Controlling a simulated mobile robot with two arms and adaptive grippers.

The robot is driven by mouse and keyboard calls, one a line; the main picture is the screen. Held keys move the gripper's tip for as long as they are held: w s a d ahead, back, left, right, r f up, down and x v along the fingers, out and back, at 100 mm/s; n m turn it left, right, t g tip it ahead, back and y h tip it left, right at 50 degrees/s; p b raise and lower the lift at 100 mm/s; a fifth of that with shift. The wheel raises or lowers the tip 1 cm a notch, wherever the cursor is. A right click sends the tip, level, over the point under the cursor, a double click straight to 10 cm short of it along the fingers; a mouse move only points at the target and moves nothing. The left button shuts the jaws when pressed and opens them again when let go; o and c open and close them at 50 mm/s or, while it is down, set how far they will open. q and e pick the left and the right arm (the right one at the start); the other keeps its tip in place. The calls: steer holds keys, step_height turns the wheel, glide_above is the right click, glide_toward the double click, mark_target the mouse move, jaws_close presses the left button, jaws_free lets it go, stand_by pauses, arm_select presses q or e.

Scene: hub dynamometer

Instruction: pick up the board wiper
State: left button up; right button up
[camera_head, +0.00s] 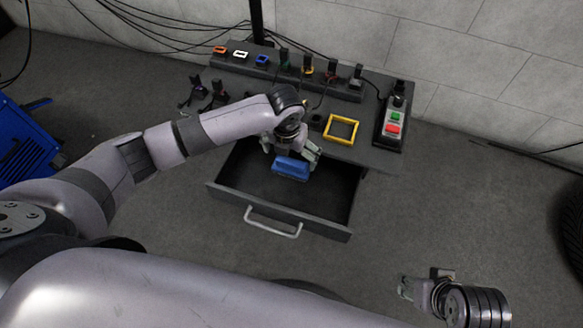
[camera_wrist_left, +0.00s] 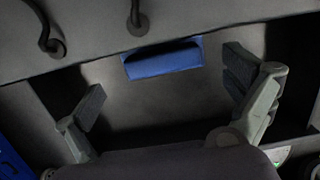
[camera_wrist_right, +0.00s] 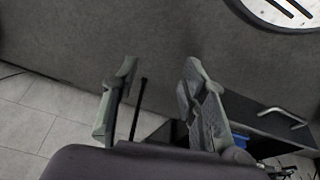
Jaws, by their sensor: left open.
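The blue board wiper (camera_head: 291,168) lies in the open drawer (camera_head: 328,208), near its back. In the left wrist view the wiper (camera_wrist_left: 163,60) shows beyond and between my fingers, apart from both. My left gripper (camera_head: 291,148) is open and empty over the drawer, just behind the wiper in the head view; its spread fingers also show in the left wrist view (camera_wrist_left: 165,95). My right gripper (camera_head: 420,282) is away to the lower right, over the floor. In the right wrist view its fingers (camera_wrist_right: 158,72) are apart with nothing between them.
The drawer's front carries a light handle (camera_head: 272,222). On the bench above lie a yellow square frame (camera_head: 341,130) and a switch box (camera_head: 393,124) with green and red buttons. Several connectors and cables line the back. A tire (camera_head: 573,228) stands at the right edge.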

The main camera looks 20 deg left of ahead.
mark_target(291, 162)
arm_select(q)
steer(key=shift+f, duration=0.4)
steer(key=shift+d+f+b, duration=0.1)
steer(key=shift+f+b, duration=0.4)
steer(key=shift+f, duration=0.15)
steer(key=f, duration=0.2)
steer(key=f+b, duration=0.1)
steer(key=shift+w, duration=0.25)
arm_select(e)
steer(key=w+a+r+t+y, duration=0.1)
steer(key=w+t, duration=0.3)
steer(key=w, duration=0.4)
steer(key=shift+a+r, duration=0.5)
steer(key=shift+a, duration=0.25)
arm_select(q)
steer(key=shift+s+f, duration=0.1)
steer(key=c, duration=1.1)
